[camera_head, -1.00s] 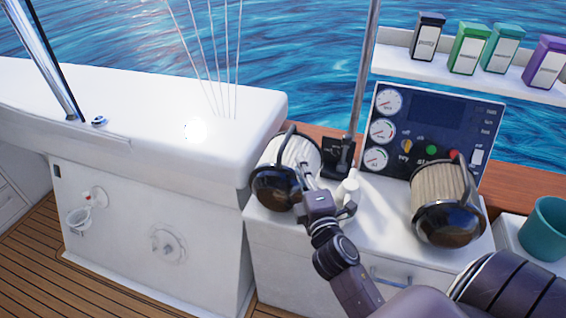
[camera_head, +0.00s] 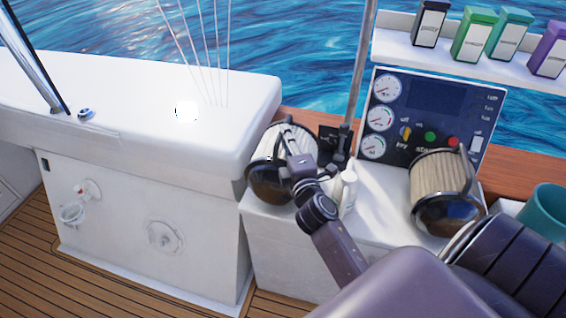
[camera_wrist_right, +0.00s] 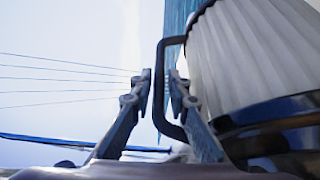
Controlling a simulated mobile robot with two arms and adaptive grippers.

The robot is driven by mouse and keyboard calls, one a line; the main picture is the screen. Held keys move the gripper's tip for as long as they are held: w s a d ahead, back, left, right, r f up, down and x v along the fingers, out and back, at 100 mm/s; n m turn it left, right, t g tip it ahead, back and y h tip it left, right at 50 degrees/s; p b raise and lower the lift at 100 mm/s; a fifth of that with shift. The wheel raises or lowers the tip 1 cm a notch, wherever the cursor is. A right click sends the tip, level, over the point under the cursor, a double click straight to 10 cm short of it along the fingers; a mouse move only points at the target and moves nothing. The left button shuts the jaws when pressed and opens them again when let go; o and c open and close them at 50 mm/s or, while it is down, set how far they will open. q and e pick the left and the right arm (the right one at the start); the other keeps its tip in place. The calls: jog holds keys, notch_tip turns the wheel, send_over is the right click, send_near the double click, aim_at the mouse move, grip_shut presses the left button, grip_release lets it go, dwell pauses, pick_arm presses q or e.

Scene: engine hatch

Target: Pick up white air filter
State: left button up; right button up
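The white air filter (camera_head: 266,146) has pale pleats, a dark round end cap and a black handle. It lies tilted on the white counter, left of the control panel. My right gripper (camera_head: 291,148) is at its right side and covers part of it. In the right wrist view the white pleats of the filter (camera_wrist_right: 255,45) fill the upper right. There my right gripper (camera_wrist_right: 160,85) has its fingers apart, with the black handle bar (camera_wrist_right: 159,100) passing between them. A gap shows between the fingertips. My left gripper is not in view.
A second, beige filter (camera_head: 438,178) with a dark cap stands at the right of the counter, in front of the control panel (camera_head: 430,105). A white bottle (camera_head: 347,192) stands close to my right gripper. A teal cup (camera_head: 547,212) is at the far right.

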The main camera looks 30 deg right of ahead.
jog(key=shift+x, duration=1.45)
grip_shut()
jog(key=shift+r, duration=0.15)
